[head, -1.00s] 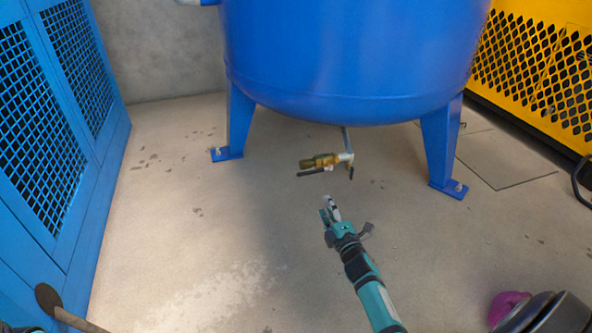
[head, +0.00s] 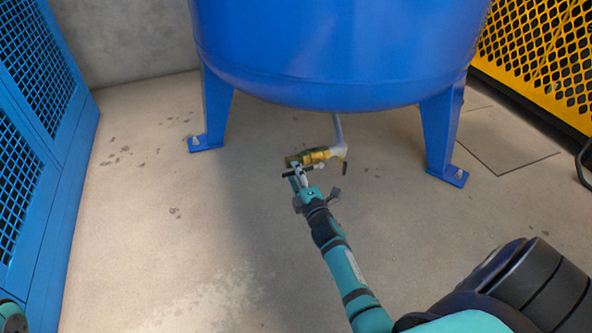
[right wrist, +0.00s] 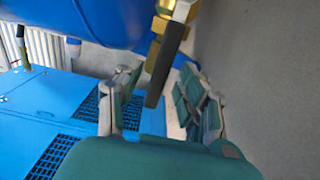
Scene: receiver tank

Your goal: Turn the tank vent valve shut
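The tank vent valve (head: 316,155) is a brass valve on a thin pipe under the blue tank (head: 340,60). Its dark lever handle (right wrist: 164,62) hangs from the brass body in the right wrist view, with its free end reaching in between my fingers. My right gripper (head: 298,177) is at the handle, just below the valve in the head view. It also shows in the right wrist view (right wrist: 163,88), open, one finger on each side of the handle with visible gaps. In the head view my fingers partly hide the handle.
Blue tank legs (head: 214,108) stand on either side of the valve, bolted to the concrete floor (head: 150,220). A blue mesh cabinet (head: 40,150) is at left and a yellow mesh guard (head: 540,60) at right. The floor around the valve is clear.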

